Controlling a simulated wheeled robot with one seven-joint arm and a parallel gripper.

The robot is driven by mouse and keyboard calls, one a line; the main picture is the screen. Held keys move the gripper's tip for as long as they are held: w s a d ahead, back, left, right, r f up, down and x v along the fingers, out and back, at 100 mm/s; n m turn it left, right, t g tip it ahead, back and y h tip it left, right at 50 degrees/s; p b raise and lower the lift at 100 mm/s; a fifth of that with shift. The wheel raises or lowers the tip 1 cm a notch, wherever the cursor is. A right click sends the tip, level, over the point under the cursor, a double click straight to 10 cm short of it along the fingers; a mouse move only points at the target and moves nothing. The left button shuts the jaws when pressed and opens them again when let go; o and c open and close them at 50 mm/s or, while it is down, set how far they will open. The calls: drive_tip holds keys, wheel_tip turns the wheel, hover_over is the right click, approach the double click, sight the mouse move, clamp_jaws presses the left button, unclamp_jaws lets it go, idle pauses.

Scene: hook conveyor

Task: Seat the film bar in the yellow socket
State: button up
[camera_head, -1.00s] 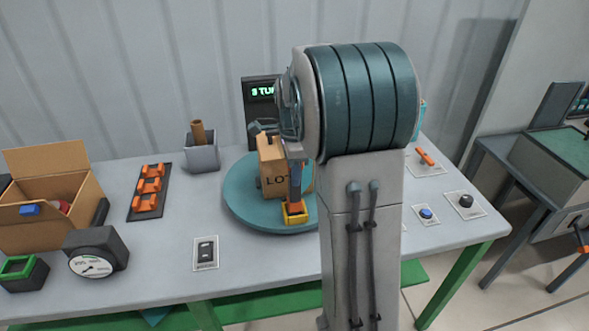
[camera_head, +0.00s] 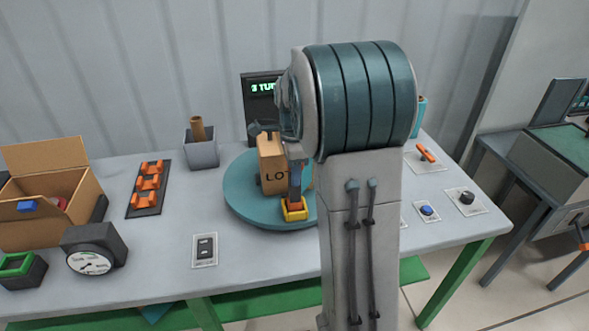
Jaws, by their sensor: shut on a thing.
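The yellow socket (camera_head: 297,214) sits on the front edge of the round teal turntable (camera_head: 240,200). An upright bar (camera_head: 294,184), dark with an orange lower part, stands over it; I take it for the film bar. Its lower end is at the socket's opening, and I cannot tell how deep it sits. My gripper (camera_head: 293,163) is shut on the bar from above, partly hidden by my own arm. A cardboard box (camera_head: 270,165) marked "LOT" stands on the turntable just behind and left of the bar.
A dark display (camera_head: 259,95) with green text stands behind the turntable. Left are a grey cup (camera_head: 202,152), an orange-clip rack (camera_head: 149,189), an open carton (camera_head: 45,215) and a gauge (camera_head: 94,252). A switch plate (camera_head: 205,249) lies in front. Knobs are at right.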

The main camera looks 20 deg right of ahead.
drive_tip(key=shift+f+b, duration=0.55)
drive_tip(key=shift+f, duration=0.3)
drive_tip(key=o, duration=1.2)
wheel_tip(320, 180, up, 14)
drive_tip(key=shift+f+b, duration=0.1)
drive_tip(key=shift+b, duration=0.2)
